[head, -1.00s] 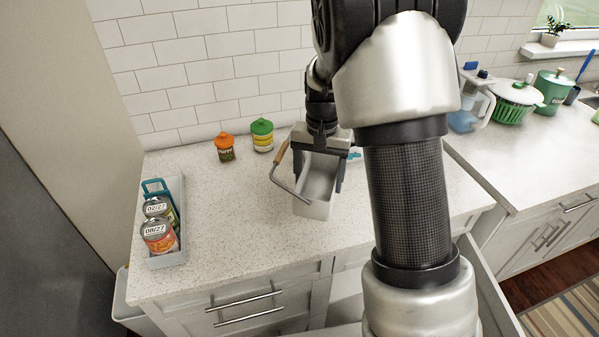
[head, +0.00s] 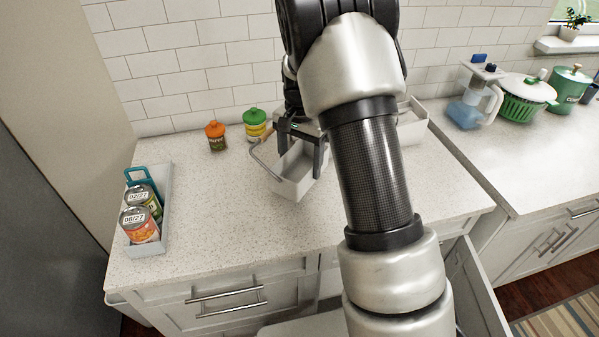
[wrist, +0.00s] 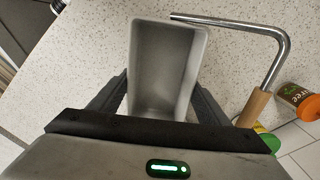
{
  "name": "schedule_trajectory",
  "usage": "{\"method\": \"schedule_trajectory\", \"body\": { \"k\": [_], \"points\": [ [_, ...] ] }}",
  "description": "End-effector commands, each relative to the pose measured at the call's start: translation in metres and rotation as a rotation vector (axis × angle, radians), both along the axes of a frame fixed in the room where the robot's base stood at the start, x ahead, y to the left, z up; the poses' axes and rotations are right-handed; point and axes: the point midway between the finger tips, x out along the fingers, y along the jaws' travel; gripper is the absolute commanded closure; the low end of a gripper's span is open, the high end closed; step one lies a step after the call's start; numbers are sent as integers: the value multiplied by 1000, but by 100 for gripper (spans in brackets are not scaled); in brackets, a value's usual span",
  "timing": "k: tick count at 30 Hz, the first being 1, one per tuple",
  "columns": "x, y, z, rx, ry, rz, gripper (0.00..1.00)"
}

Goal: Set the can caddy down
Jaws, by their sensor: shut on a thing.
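The can caddy (head: 290,187) is a light grey, open box with a bent metal handle and a wooden grip. My gripper (head: 302,158) is shut on it, with one finger against each outer side. In the wrist view the caddy (wrist: 163,70) looks empty, and its handle (wrist: 262,60) reaches out to the right. My gripper fingers also show there beside the walls (wrist: 160,98). The caddy is upright over the middle of the speckled counter; I cannot tell whether its base touches the surface. My forearm hides the area to its right.
An orange-lidded jar (head: 215,136) and a green-lidded jar (head: 255,122) stand behind. A white container (head: 412,122) is partly behind my arm. The front-left counter (head: 210,215) is clear.

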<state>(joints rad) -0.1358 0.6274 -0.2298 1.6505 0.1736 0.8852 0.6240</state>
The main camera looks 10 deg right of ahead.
Motion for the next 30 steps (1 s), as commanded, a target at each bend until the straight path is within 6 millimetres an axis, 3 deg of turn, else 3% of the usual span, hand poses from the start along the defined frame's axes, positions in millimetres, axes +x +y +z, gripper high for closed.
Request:
{"method": "schedule_trajectory", "body": {
  "k": [11,22,23,24,26,30],
  "points": [
    [0,-1,-40,-1,-1,0,63],
    [1,-1,-46,-1,-4,0,63],
    [0,0,-46,-1,-2,0,28],
    [0,0,-45,-1,-2,0,21],
    [0,0,-45,-1,-2,0,11],
    [0,0,-45,-1,-2,0,11]
  ]
}}
